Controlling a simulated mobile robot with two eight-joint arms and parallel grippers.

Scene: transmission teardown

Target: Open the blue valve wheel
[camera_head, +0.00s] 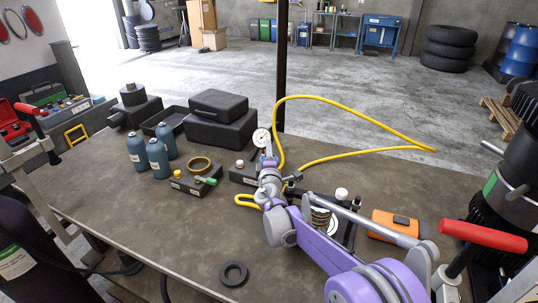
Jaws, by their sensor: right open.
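My right arm comes in from the lower right in purple and grey. Its gripper (269,170) is over the middle of the workbench (130,215), close in front of a dark block with a round white dial gauge (261,137) and a yellow hose (350,112). The right gripper is open; no held object shows between its fingers. I cannot clearly make out a blue valve wheel; the gripper and wrist cover part of the area by the gauge. I cannot tell whether the gripper touches anything there. My left gripper is not in view.
Blue-grey bottles (158,158), a brass ring (199,164) and black cases (219,118) stand left of the gripper. A black ring (233,273) lies near the front edge. An orange device (394,226) lies right of my arm. The bench's left front is clear.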

